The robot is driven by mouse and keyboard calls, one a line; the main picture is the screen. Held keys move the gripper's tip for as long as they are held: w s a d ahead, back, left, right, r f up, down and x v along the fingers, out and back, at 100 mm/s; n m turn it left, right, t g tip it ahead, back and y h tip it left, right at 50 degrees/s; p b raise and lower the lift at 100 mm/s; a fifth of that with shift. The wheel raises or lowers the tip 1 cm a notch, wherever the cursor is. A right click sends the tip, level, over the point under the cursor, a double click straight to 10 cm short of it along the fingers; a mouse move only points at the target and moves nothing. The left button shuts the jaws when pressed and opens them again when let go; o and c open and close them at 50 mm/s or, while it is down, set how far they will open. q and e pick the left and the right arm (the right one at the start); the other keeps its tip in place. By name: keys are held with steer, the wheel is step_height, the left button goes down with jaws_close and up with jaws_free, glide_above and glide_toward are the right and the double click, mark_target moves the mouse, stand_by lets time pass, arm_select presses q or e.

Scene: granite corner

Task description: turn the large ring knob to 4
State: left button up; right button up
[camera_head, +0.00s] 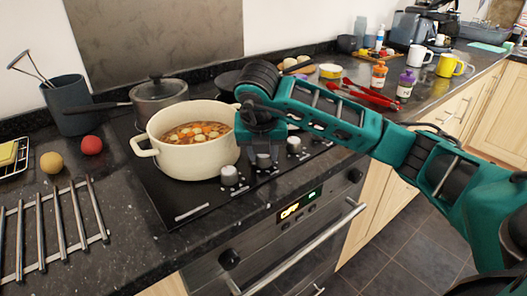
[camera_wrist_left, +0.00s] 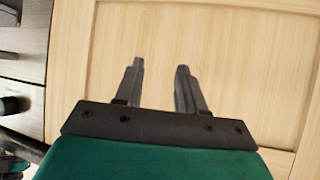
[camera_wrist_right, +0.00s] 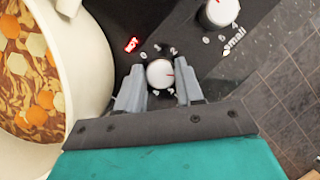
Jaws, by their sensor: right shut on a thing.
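My right gripper (camera_wrist_right: 160,85) is shut on a round white hob knob (camera_wrist_right: 160,73), with one finger on each side. The knob has a red mark pointing roughly to the right in the right wrist view. Small numbers ring it, partly hidden by the fingers, and its name label cannot be read. In the head view my right gripper (camera_head: 264,161) reaches down to the knob row in front of the pot. A second white knob (camera_wrist_right: 222,11), labelled "small", stands at the upper right of the right wrist view. My left gripper (camera_wrist_left: 160,68) is open and empty, facing a wooden cabinet door (camera_wrist_left: 230,55).
A cream pot of stew (camera_head: 193,162) stands close beside the gripped knob. A red HOT sign (camera_wrist_right: 131,44) glows on the hob. Another knob (camera_head: 228,175) is left of my right gripper, and one (camera_head: 294,145) is to its right. The oven handle (camera_head: 310,245) juts out below.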

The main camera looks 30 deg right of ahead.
arm_select(q)
steer(key=shift+f, duration=0.15)
arm_select(e)
steer(key=shift+m, duration=0.5)
arm_select(q)
steer(key=shift+s+a, duration=0.1)
arm_select(e)
steer(key=o, duration=1)
arm_select(q)
steer(key=r+p, duration=0.2)
steer(key=p, duration=0.1)
steer(key=a+r+p, duration=0.1)
steer(key=shift+s+r+y, duration=0.1)
steer(key=shift+s+y, duration=0.2)
steer(key=shift+s, duration=0.05)
arm_select(e)
steer(key=v, duration=1.3)
steer(key=shift+w+a, duration=0.1)
steer(key=shift+w, duration=0.15)
arm_select(q)
steer(key=shift+d, duration=0.15)
arm_select(e)
steer(key=shift+o, duration=0.2)
